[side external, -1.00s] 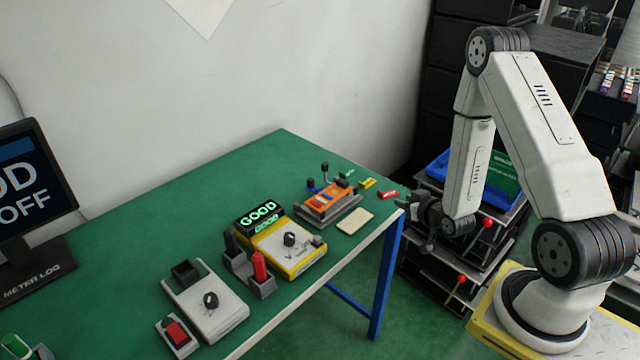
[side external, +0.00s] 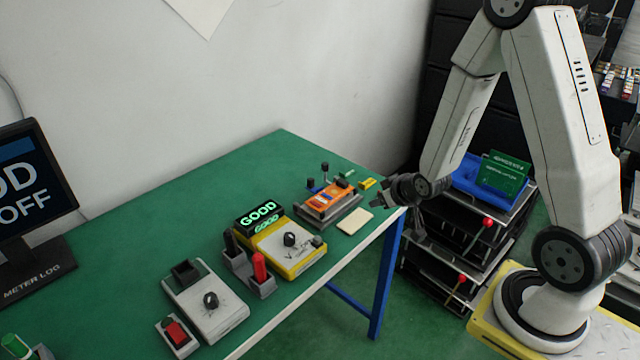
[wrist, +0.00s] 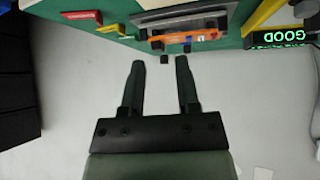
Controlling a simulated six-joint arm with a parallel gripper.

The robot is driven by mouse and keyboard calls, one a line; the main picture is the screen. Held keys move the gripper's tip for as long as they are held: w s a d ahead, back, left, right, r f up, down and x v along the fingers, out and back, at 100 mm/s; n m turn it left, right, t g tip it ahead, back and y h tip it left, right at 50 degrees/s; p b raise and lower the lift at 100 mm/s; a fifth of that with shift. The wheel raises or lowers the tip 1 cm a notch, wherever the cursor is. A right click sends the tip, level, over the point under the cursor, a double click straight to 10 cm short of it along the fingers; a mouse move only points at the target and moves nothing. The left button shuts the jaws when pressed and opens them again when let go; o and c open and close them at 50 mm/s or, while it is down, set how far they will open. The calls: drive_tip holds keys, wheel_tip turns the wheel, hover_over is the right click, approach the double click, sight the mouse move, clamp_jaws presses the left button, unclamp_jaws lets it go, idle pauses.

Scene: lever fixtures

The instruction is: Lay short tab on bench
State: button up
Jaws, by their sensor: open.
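Small coloured tabs lie at the bench's far right end: a green tab (side external: 347,174) and a yellow tab (side external: 368,183). I cannot tell which one is the short tab. A red tab (wrist: 82,17) shows in the wrist view beside the yellow one (wrist: 108,29); in the side view my gripper hides it. My gripper (side external: 380,199) is at the bench's right edge, close to the tabs. In the wrist view my gripper (wrist: 159,62) has its two fingers apart with nothing between them. The green bench (side external: 190,210) carries the fixtures.
An orange lever fixture (side external: 328,197) on a grey base stands left of the tabs, with upright knobs. A cream pad (side external: 354,221) lies in front of it. A yellow meter (side external: 295,256) reading GOOD and a red-handled holder (side external: 259,268) stand nearer. The bench's back left is clear.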

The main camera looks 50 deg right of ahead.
drive_tip(key=s+a+r+n+g+y, duration=0.2)
drive_tip(key=s+a+r+g, duration=0.3)
drive_tip(key=a, duration=0.7)
drive_tip(key=s+r, duration=0.2)
drive_tip(key=s, duration=0.2)
drive_tip(key=shift+a+r+g, duration=0.3)
drive_tip(key=shift+r+g, duration=0.05)
drive_tip(key=shift+g, duration=0.05)
